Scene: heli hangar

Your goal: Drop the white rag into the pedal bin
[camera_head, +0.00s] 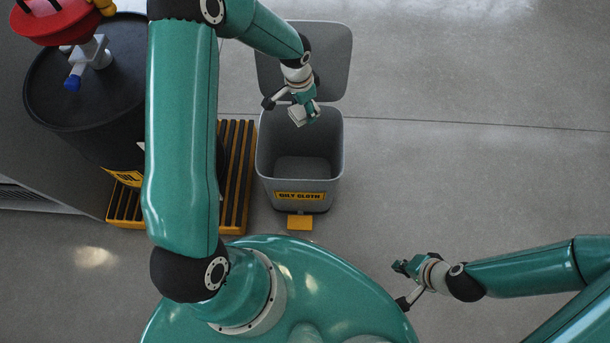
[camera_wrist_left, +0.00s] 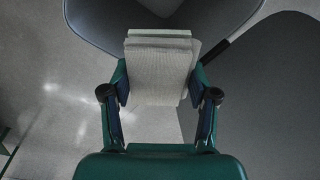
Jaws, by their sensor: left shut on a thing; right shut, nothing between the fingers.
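The white rag (camera_wrist_left: 158,72) is a folded, pale cloth between the fingers of my left gripper (camera_wrist_left: 158,95) in the left wrist view. In the head view my left gripper (camera_head: 303,108) holds the rag (camera_head: 298,116) above the back part of the bin's opening. The grey pedal bin (camera_head: 262,160) stands open with its lid (camera_head: 338,60) tilted back. It has a yellow "OILY CLOTH" label and a yellow pedal (camera_head: 300,222) at the front. The visible inside of the bin looks empty. My right gripper (camera_head: 401,284) is shut and empty, low at the right.
A black drum (camera_head: 85,110) with a red item (camera_head: 55,22) on top stands at the left on a yellow slatted pallet (camera_head: 238,165), close beside the bin. The concrete floor to the right of the bin is clear.

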